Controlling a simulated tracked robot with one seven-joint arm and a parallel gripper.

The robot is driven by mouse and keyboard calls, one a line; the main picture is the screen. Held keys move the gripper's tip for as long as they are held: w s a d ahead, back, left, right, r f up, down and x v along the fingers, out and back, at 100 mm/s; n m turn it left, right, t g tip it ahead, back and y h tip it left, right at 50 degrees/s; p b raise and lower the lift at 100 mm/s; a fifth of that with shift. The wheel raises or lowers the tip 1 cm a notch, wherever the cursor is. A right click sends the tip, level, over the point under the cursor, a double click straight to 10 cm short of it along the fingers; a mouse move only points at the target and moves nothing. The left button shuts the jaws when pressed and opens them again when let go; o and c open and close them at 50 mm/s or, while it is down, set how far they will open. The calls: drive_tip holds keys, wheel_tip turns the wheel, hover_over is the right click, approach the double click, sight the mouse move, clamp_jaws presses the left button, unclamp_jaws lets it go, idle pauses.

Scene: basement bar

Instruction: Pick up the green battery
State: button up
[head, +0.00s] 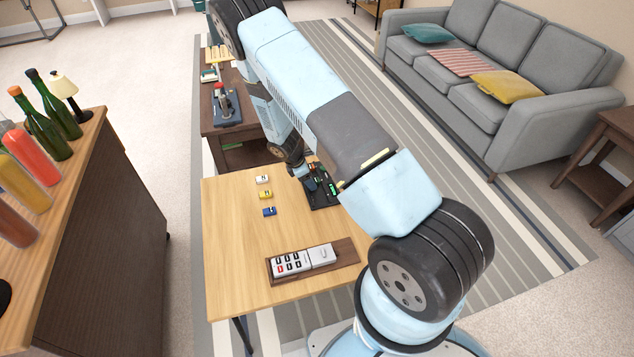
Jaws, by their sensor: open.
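A small green piece (318,184), which looks like the green battery, shows in the dark tray (322,204) at the back right of the wooden table. It is small and partly covered by my arm, so its exact shape is unclear. My gripper (309,184) is open, low over the left part of this tray and close to the green piece. The fingertips are hard to make out, and I cannot tell whether they touch anything.
White (262,180), yellow (265,194) and blue (269,211) small blocks lie left of the tray on the table (230,250). A wooden board (346,254) with a white slotted case (291,263) lies at the front. Bottles (48,130) stand on the left counter.

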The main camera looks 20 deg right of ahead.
drive_tip(key=shift+c, duration=0.4)
clamp_jaws()
